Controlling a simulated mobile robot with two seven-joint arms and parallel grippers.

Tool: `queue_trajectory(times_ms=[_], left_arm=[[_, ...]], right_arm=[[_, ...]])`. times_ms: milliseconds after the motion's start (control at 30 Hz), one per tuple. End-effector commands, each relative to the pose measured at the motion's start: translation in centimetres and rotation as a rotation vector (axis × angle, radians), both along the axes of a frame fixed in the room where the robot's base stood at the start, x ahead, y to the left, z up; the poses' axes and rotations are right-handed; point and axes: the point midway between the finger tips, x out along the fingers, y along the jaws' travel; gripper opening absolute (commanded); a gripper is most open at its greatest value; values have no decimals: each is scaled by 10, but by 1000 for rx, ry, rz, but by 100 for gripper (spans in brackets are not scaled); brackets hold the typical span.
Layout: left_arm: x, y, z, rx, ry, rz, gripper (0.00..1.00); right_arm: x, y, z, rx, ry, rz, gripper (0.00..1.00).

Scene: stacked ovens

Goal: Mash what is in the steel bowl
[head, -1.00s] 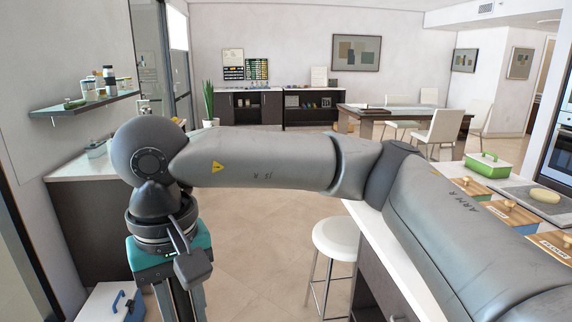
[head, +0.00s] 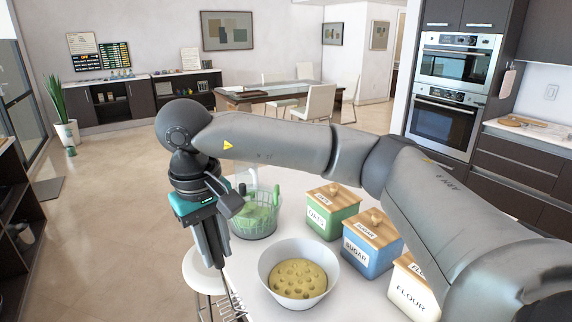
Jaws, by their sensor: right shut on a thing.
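A pale bowl (head: 266,268) stands on the white counter, below and left of the sugar canister. In it lies a yellowish-brown mass (head: 300,279) with several round dents in its top. My right gripper (head: 216,262) points down to the left of the bowl, apart from it. It is shut on a tool with a thin rod and a wire head (head: 236,309), which looks like a masher. The head is partly cut off by the lower picture edge. The tool's handle is hidden in the jaws. My left gripper is not in view.
Behind the bowl are a clear basket with green things (head: 255,215) and canisters marked oats (head: 326,220), sugar (head: 369,252) and flour (head: 410,294). A white stool (head: 200,275) stands beside the counter. Ovens (head: 447,95) are stacked at the right.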

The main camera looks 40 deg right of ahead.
Motion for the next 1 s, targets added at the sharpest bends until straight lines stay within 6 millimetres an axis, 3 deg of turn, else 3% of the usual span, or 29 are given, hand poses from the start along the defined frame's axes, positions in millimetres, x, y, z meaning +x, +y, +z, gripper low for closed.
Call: queue_trajectory(times_ms=[33, 200, 500, 700, 1000], left_arm=[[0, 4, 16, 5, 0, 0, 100], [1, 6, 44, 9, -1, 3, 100], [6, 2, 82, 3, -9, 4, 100], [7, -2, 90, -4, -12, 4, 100], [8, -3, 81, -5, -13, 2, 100]], right_arm=[[4, -16, 11, -9, 0, -5, 0], [15, -68, 25, -42, -12, 8, 0], [18, -150, 44, -88, -33, 32, 0], [16, -173, 48, -100, -40, 43, 0], [14, -172, 37, -101, -42, 46, 0]])
